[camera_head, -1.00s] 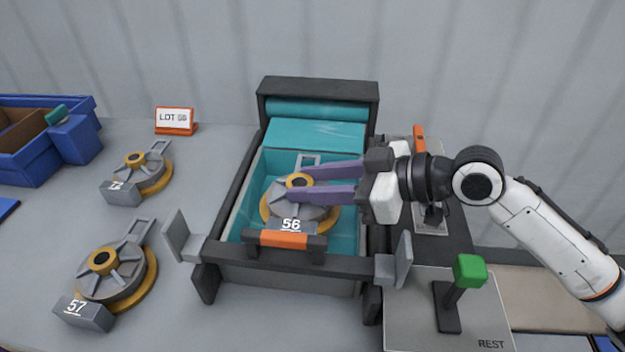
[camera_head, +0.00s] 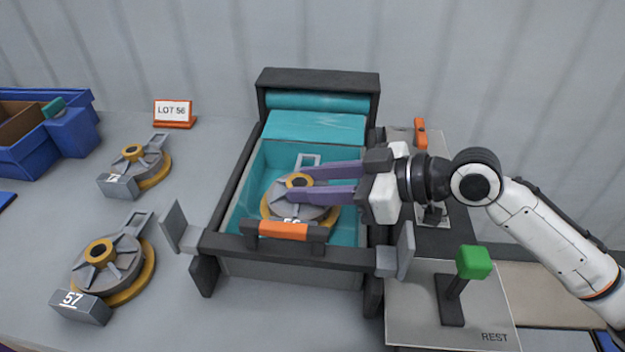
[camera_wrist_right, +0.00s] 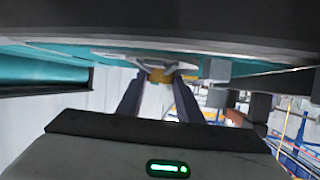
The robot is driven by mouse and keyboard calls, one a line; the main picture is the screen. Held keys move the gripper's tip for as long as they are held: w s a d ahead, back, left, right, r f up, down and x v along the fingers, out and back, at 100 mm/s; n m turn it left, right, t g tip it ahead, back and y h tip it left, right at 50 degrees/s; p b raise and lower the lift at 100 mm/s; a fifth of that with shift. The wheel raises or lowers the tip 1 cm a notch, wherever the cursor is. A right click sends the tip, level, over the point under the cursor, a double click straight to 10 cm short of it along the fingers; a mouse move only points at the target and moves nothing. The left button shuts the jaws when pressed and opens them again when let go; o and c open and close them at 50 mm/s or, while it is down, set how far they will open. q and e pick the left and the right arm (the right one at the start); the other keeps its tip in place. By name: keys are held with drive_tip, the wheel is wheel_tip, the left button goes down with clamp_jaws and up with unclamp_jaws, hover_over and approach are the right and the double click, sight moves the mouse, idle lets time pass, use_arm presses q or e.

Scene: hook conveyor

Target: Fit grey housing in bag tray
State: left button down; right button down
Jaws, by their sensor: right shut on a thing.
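The grey housing (camera_head: 284,210), with a yellow hub and yellow rim, sits inside the teal-lined bag tray (camera_head: 231,215). Its number plate is partly hidden behind the tray's orange front handle (camera_head: 283,231). My right gripper (camera_head: 297,190) reaches in from the right, and its purple fingers are shut on the housing at the yellow hub. The right wrist view shows the hub (camera_wrist_right: 158,76) between the fingertips, and the housing's underside is hidden. I cannot tell whether the housing touches the tray floor. My left gripper is not in view.
Two similar housings stand on the left, one marked 57 (camera_head: 105,265) and one farther back (camera_head: 137,165). A LOT 56 sign (camera_head: 174,113) stands behind them. A blue bin (camera_head: 60,125) is at far left. A green-topped post (camera_head: 472,262) stands on the REST plate (camera_head: 495,325) at right.

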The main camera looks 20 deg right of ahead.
drive_tip(key=shift+f+b, duration=1.1)
drive_tip(key=shift+f, duration=0.55)
drive_tip(key=c, duration=1.3)
unclamp_jaws()
drive_tip(key=shift+c, duration=0.2)
drive_tip(key=shift+o, duration=0.9)
drive_tip(key=shift+f, duration=0.1)
